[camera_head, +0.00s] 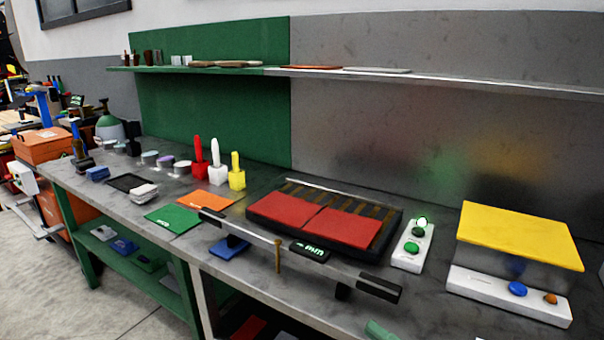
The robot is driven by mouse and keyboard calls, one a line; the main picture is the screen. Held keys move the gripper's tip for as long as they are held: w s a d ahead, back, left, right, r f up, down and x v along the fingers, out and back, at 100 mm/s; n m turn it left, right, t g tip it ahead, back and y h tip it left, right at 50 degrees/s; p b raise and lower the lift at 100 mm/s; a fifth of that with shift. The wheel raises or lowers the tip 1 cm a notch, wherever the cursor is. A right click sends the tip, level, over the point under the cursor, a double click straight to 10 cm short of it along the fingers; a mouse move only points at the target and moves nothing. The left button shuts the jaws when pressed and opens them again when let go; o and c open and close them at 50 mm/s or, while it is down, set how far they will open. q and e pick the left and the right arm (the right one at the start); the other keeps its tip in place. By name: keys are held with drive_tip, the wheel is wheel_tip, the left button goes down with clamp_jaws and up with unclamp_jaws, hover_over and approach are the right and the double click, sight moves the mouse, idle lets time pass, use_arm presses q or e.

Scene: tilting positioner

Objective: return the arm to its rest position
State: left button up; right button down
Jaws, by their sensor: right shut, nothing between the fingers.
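Neither of my grippers can be made out in the head view, and I see no arm of mine clearly. On the bench lies a dark frame (387,236) with slats along its back and two red plates (342,227) across its front. In front of it a long grey bar (345,268) with black ends slants down to the right; a small display (310,251) sits at its middle.
A yellow plate (520,234) stands above a white panel (485,289) with blue and orange knobs. Red, white and yellow upright pieces (237,172) stand behind green and orange sheets (208,200). A shelf (440,80) runs along the wall. A green piece (379,330) lies at the front edge.

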drive_tip(key=s+d+f+m+t+h+p, duration=0.1)
drive_tip(key=s+d+f+m+h, duration=0.15)
drive_tip(key=f+m+h, duration=0.5)
drive_tip(key=s+d+f+m+t+h+p, duration=0.1)
drive_tip(key=d+f+m+h, duration=0.3)
drive_tip(key=f+m, duration=0.55)
use_arm(q)
drive_tip(key=r, duration=0.1)
drive_tip(key=a+r+p, duration=0.1)
drive_tip(key=s+r, duration=0.1)
drive_tip(key=shift+a+p, duration=0.25)
drive_tip(key=shift+p, duration=0.05)
use_arm(e)
drive_tip(key=s+a+f+m+g+h, duration=0.1)
drive_tip(key=s+a+f+m+g, duration=0.1)
drive_tip(key=s+f+m+g, duration=0.4)
drive_tip(key=s+f+m, duration=0.3)
drive_tip(key=s+f, duration=0.2)
drive_tip(key=s, duration=0.1)
drive_tip(key=shift+g, duration=0.3)
